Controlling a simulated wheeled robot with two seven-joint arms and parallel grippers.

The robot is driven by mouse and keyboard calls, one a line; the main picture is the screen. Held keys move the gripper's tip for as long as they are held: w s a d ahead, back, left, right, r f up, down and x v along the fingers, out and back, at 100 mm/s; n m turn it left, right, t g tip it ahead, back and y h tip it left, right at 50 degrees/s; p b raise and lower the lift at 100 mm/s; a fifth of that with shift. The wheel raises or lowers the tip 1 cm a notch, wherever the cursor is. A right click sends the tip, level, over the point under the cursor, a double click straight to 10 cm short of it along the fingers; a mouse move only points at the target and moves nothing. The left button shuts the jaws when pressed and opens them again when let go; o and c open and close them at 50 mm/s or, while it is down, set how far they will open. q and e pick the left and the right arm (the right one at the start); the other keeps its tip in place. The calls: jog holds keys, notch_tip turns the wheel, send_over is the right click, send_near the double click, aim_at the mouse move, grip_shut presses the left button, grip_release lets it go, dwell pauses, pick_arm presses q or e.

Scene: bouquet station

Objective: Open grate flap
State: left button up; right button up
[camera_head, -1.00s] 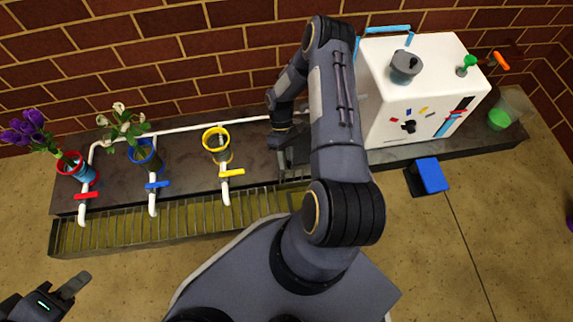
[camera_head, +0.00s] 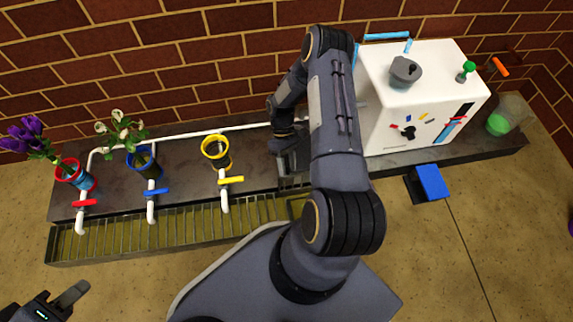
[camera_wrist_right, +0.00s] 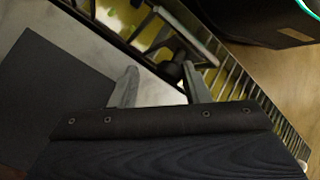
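The metal grate (camera_head: 150,230) runs along the front of the dark counter. Its right end, beside my right arm, has a darker framed section (camera_head: 298,205), partly hidden by the arm. In the right wrist view, the grate's slats (camera_wrist_right: 232,82) run diagonally, with a raised grey frame (camera_wrist_right: 188,38) and a small dark knob-like part (camera_wrist_right: 172,72) near my fingers. I cannot tell the flap's exact edges. My right gripper (camera_wrist_right: 160,86) has its fingers apart beside this part, with nothing clearly held. My left gripper (camera_head: 62,300) is at the lower left, partly cut off, away from the grate.
Red (camera_head: 85,181), blue (camera_head: 150,167) and yellow-rimmed (camera_head: 217,160) pots stand on the counter behind taps on white pipes. A white box-shaped machine (camera_head: 385,130) stands right of my arm. A blue pedal-like block (camera_head: 431,182) is on the floor.

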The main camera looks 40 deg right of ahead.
jog(key=shift+s+a+r, duration=0.1)
jog(key=shift+s+a, duration=0.05)
jog(key=shift+s, duration=0.05)
jog(key=shift+w+r, duration=0.1)
jog(key=shift+r, duration=0.05)
jog(key=p+v, duration=0.2)
jog(key=v, duration=0.5)
jog(key=shift+w+d+p, duration=0.2)
jog(key=shift+w+p, duration=0.05)
jog(key=shift+p, duration=0.05)
jog(key=shift+r, duration=0.1)
